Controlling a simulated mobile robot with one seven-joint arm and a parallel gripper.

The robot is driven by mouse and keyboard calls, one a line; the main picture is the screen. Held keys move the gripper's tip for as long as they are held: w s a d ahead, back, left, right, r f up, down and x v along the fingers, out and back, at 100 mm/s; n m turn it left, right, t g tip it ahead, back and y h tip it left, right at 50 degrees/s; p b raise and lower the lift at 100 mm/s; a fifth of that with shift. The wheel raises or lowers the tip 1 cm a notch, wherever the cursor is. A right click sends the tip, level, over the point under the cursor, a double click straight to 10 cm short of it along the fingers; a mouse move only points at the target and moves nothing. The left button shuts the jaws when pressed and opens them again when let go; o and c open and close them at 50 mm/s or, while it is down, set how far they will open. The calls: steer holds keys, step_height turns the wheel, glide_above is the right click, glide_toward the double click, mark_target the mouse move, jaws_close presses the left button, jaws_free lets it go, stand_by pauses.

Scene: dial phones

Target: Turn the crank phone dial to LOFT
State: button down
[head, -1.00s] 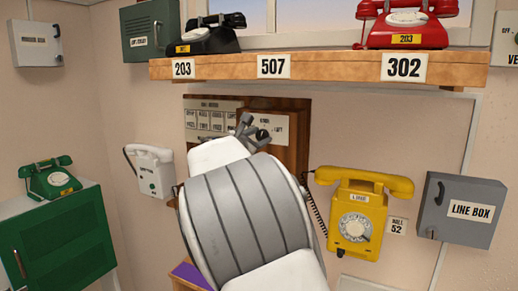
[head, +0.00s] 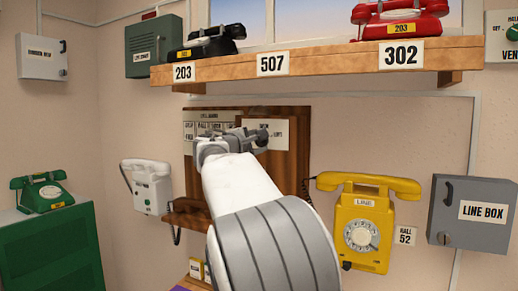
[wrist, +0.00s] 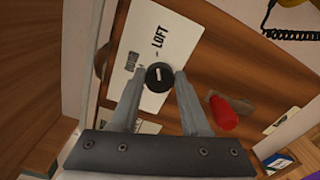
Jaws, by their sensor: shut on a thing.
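The crank phone is a dark wooden wall unit (head: 297,150) with a white card (wrist: 144,35) on its front. In the wrist view, a round black dial knob (wrist: 159,76) with a short white mark sits on this card. The mark lies roughly in line with a small dash and the word LOFT above the knob. A second, smaller label on the card is hard to read. My gripper (wrist: 158,78) has one finger on each side of the knob and is shut on it. In the head view my gripper (head: 240,138) partly covers the card.
A red handle (wrist: 223,113) sticks out close to my right finger in the wrist view. A yellow phone (head: 365,222) and grey line box (head: 470,212) hang to the right. A white phone (head: 150,187) hangs left. A wooden shelf (head: 340,60) runs above.

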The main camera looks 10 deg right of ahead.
stand_by(0.4)
steer(key=shift+c, duration=1.9)
jaws_free()
steer(key=b+v, duration=0.1)
steer(key=v, duration=1.6)
steer(key=shift+s+a+b, duration=0.15)
steer(key=shift+b, duration=0.25)
